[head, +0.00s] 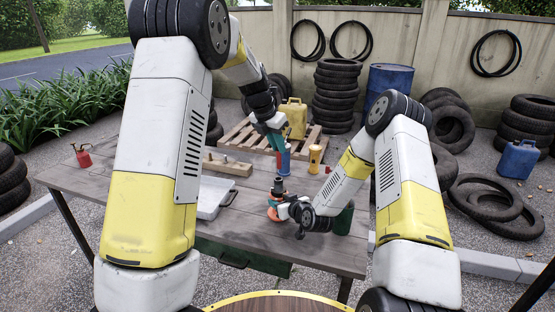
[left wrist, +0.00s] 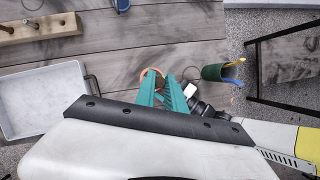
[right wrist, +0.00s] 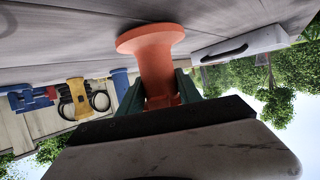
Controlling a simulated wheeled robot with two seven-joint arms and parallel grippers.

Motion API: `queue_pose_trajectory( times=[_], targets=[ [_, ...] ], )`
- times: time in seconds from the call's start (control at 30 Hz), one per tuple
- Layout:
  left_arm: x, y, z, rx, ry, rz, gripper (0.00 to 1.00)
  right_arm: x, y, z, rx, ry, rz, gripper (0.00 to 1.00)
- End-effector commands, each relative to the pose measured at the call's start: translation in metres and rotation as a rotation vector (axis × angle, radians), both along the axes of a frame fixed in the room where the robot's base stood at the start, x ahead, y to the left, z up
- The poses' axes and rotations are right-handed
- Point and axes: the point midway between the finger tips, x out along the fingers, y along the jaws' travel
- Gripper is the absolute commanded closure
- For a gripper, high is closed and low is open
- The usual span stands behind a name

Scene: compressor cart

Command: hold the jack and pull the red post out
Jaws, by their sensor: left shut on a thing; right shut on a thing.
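The orange jack (head: 274,213) stands on the workbench, with a dark top. In the right wrist view the jack (right wrist: 155,60) is spool-shaped, its wide base against the bench. My right gripper (head: 287,209) is shut around its narrower part. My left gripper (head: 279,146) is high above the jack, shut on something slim. A bit of red shows by its fingertips, consistent with the red post, but the fingers hide most of it. In the left wrist view the left fingers (left wrist: 163,84) point down over the jack's orange rim (left wrist: 143,73).
A wooden block with pegs (head: 228,167) and a grey tray (head: 212,196) lie left. A green cup (head: 344,219) stands right. A red oil can (head: 82,156) is far left. Bare bench lies between.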

Motion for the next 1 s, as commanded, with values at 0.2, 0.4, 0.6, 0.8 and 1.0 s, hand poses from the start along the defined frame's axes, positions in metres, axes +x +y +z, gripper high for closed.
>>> queue_pose_trajectory(
  times=[0.2,0.4,0.6,0.8,1.0],
  targets=[
    [0.000,0.000,0.024,0.000,-0.002,0.000,1.00,0.002,0.001,0.003,0.002,-0.007,0.001,1.00],
    [0.000,0.000,0.026,0.000,0.000,0.000,1.00,0.002,0.001,0.003,0.002,-0.007,0.000,1.00],
    [0.000,0.000,0.026,0.001,-0.001,0.000,1.00,0.001,0.001,0.003,0.002,-0.006,-0.001,0.35],
    [0.000,0.000,0.026,0.000,0.000,0.000,1.00,0.001,0.001,0.002,0.002,-0.005,0.000,0.33],
    [0.000,0.000,0.026,0.000,0.000,0.000,1.00,-0.002,-0.001,0.003,0.001,-0.003,0.000,0.33]
  ],
)
